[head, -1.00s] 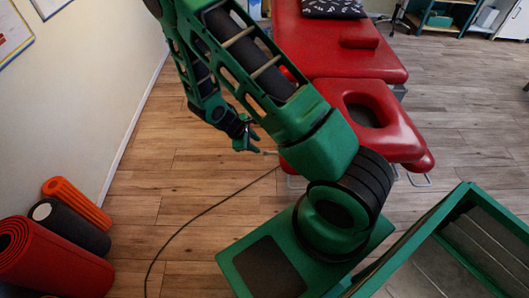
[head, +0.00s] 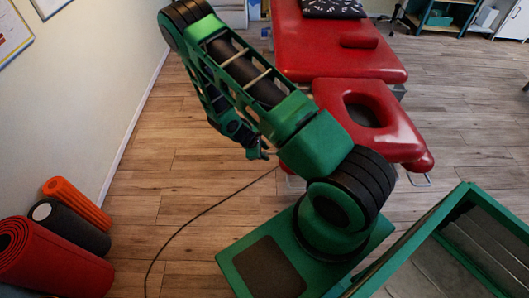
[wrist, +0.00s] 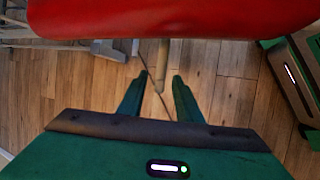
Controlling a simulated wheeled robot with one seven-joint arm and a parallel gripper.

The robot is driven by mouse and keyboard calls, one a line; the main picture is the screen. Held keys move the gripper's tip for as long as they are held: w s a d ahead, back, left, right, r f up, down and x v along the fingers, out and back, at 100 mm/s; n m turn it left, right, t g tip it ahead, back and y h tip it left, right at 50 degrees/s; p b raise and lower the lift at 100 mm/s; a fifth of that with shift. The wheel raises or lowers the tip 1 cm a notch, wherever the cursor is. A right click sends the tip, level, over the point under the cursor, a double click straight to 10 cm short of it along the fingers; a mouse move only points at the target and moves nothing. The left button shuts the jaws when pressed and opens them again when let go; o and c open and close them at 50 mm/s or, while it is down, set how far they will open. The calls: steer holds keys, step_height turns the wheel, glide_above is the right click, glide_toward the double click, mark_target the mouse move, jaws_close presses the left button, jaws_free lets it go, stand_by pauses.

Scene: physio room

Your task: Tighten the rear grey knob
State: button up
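The red treatment table (head: 350,62) stands beyond my arm, and its red edge (wrist: 170,15) fills the top of the wrist view. A pale greyish rod-like piece (wrist: 162,60) sticks out from under that edge, between my fingers as seen from the wrist. It may be the grey knob or its stem; I cannot tell. My gripper (wrist: 160,77) has its two green fingers apart, with no visible contact with the piece. In the head view my gripper (head: 265,153) is small, beside the near left of the headrest, and partly hidden by my arm.
The red headrest (head: 385,110) with its face hole is close to my arm. A dark cable (head: 205,210) lies on the wooden floor.

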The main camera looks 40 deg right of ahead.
jaws_close()
steer(key=shift+d, duration=0.1)
